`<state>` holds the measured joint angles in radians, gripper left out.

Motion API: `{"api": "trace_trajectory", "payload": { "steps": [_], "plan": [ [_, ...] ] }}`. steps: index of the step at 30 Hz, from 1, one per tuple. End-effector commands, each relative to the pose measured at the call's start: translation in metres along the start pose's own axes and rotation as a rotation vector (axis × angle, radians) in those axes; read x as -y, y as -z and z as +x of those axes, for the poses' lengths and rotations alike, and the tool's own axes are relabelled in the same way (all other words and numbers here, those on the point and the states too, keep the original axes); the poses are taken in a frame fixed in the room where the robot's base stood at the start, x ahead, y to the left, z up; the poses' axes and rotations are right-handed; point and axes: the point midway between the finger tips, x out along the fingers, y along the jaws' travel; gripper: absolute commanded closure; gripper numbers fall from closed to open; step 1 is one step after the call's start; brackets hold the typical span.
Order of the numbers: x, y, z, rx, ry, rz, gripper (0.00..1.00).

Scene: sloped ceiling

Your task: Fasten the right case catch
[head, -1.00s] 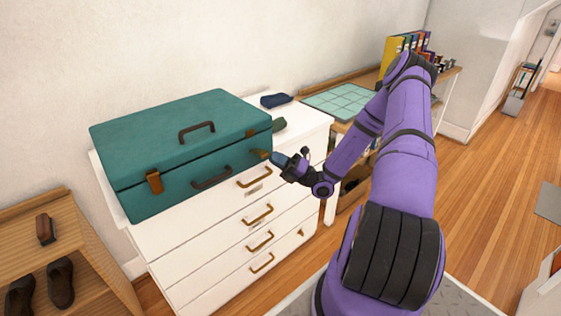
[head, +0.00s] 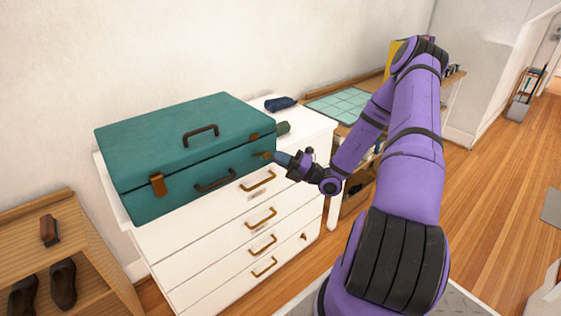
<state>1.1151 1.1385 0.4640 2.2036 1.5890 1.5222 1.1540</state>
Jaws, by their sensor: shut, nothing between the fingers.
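The teal case (head: 185,150) lies shut on top of the white drawer unit, its handle side facing me. The left catch (head: 157,185) is brass-brown and spans the seam between lid and body. At the right catch (head: 267,154), one small brass piece shows low on the body and another sits above it on the lid edge. They look apart, but the detail is too small to be sure. My gripper (head: 277,157) is shut and empty, its tip close beside the right catch at the case's right front corner. I cannot tell whether it touches.
The white drawer unit (head: 215,237) has several brass handles. A dark blue pouch (head: 280,104) and a green object (head: 283,128) lie behind and right of the case. A desk with a green mat (head: 343,105) stands right. A wooden shoe rack (head: 88,233) stands left.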

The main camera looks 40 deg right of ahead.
Motion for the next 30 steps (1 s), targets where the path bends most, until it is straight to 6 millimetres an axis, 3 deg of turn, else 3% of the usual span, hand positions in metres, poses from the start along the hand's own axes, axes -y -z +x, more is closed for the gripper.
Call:
{"api": "trace_trajectory", "payload": {
  "steps": [16, 27, 30],
  "plan": [
    [-0.031, -0.019, 0.03, -0.003, 0.418, 0.266, 1.0],
    [-0.038, -0.035, 0.053, -0.002, 0.693, 0.446, 1.0],
    [-0.037, -0.035, 0.053, 0.001, 0.696, 0.458, 1.0]
  ]
}}
